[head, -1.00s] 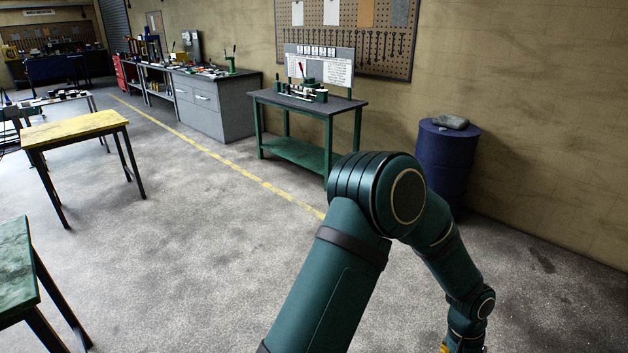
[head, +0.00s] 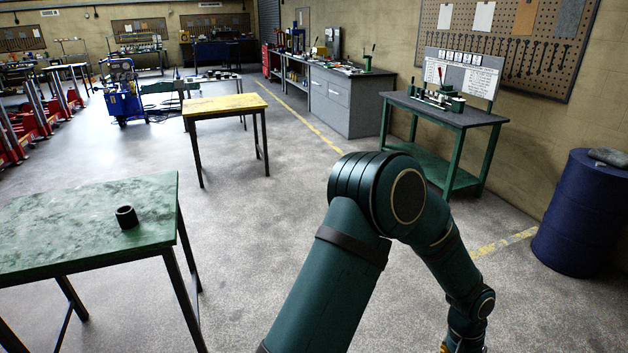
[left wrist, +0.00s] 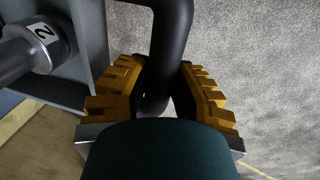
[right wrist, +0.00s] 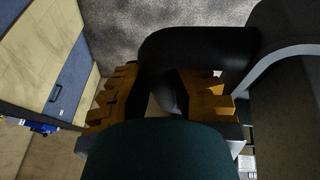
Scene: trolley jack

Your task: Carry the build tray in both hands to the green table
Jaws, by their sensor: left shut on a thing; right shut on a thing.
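The green table (head: 75,225) stands at the left of the head view, with a worn top and dark legs. A short black ring (head: 126,217) sits on it. My left gripper (left wrist: 165,95) is shut on a black tube handle (left wrist: 172,40) in the left wrist view. Beside it is part of the grey build tray (left wrist: 92,30), with a metal cylinder marked 2 (left wrist: 38,48). My right gripper (right wrist: 165,95) is shut on another black handle (right wrist: 195,50) in the right wrist view. Most of the tray is hidden, and it is outside the head view.
A yellow-topped table (head: 225,105) stands beyond the green one. A green workbench (head: 445,112) and a blue drum (head: 580,212) stand along the right wall. A blue trolley (head: 122,95) and red jacks (head: 30,130) are farther left. The floor (head: 255,240) between is clear.

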